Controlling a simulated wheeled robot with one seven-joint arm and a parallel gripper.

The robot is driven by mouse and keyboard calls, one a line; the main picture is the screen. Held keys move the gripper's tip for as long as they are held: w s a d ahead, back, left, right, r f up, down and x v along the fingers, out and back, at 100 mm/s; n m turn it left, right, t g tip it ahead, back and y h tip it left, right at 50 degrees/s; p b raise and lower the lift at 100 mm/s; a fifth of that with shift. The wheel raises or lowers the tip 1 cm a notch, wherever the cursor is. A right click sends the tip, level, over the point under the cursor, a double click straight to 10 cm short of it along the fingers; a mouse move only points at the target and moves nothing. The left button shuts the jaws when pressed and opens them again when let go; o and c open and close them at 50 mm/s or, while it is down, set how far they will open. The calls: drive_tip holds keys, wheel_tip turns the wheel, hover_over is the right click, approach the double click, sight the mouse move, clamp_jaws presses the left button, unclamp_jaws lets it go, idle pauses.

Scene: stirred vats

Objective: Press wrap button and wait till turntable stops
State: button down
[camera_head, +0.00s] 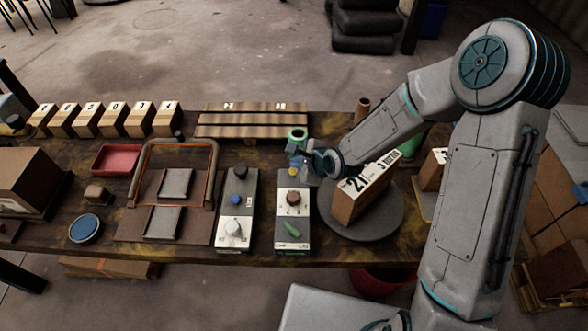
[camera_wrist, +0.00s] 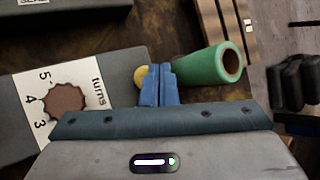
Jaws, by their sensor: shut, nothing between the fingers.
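The control box (camera_head: 281,214) has a brown "turns" knob (camera_head: 293,198), a green switch (camera_head: 292,229) and a yellow button (camera_head: 293,171) at its far end. The wrist view shows the brown knob (camera_wrist: 66,102) and the yellow button (camera_wrist: 140,77), partly hidden by my fingers. My gripper (camera_head: 300,160) is shut and empty, its blue fingertips (camera_wrist: 158,72) beside or over the button; I cannot tell whether they touch it. The round grey turntable (camera_head: 389,224) carries a tilted-looking cardboard box with numbers (camera_head: 352,203). One still moment does not show whether it turns.
A green roll (camera_head: 298,133) stands just beyond my gripper, also in the wrist view (camera_wrist: 205,70). A second control box (camera_head: 236,211) with blue button and white knob stands left. A wooden pallet (camera_head: 252,131) lies behind. My arm hides the table's right part.

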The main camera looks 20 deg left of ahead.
drive_tip(key=shift+f, duration=0.1)
drive_tip(key=shift+f+b, duration=0.3)
drive_tip(key=shift+f, duration=0.05)
drive_tip(key=shift+f+b, duration=0.4)
drive_tip(key=shift+f, duration=0.2)
idle(1.1)
drive_tip(key=shift+r, duration=0.15)
drive_tip(key=shift+r+p, duration=0.9)
drive_tip(key=shift+r, duration=0.1)
